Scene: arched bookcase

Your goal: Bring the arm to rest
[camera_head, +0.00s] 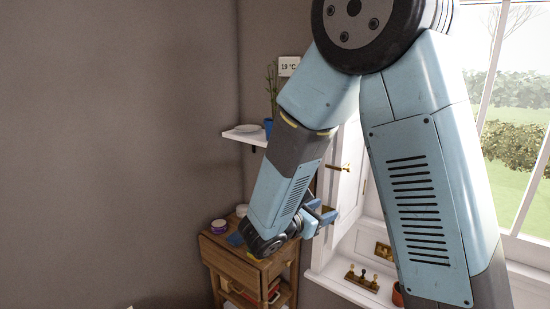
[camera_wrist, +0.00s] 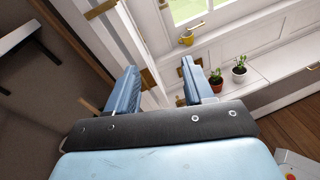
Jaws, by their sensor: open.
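My arm, light blue and dark grey, is folded across the right half of the head view. My gripper (camera_head: 324,213) hangs at the arm's lower end, above and to the right of a small wooden table (camera_head: 238,262). In the wrist view my gripper (camera_wrist: 165,88) shows two blue fingers spread well apart. Nothing is between the fingers. The fingers point toward the white window frame and sill.
A white wall shelf (camera_head: 246,135) holds a plant in a blue pot. A white shutter panel (camera_head: 342,180) with brass fittings is close to the gripper. Brass hooks (camera_head: 362,279) sit on the sill. Two potted plants stand there, one in a terracotta pot (camera_wrist: 216,82), one in a white pot (camera_wrist: 239,74).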

